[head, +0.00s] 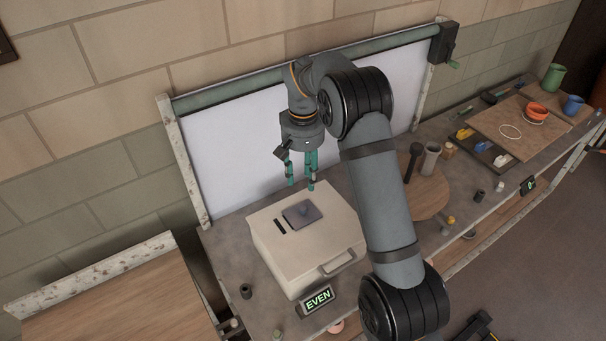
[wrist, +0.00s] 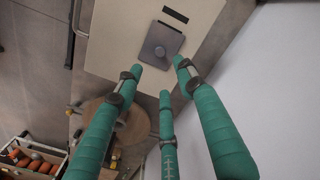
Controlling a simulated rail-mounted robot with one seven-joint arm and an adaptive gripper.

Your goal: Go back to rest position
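My gripper (head: 302,183) has three teal fingers pointing down. It hangs above the back part of a cream box (head: 335,240) on the workbench, clear of its top. In the wrist view, the fingertips of my gripper (wrist: 160,76) are spread apart with nothing between them. A grey square plate with a small knob (head: 302,213) lies on the box lid beside a dark slot (head: 280,226). The plate also shows in the wrist view (wrist: 160,46), just past the fingertips.
A sign reading EVEN (head: 317,300) stands before the box. A round wooden board (head: 427,192) with a dark upright tool (head: 412,160) is to the right. A white panel (head: 250,130) rises behind. Boards, a green jug (head: 553,77) and a blue jug (head: 573,106) are far right.

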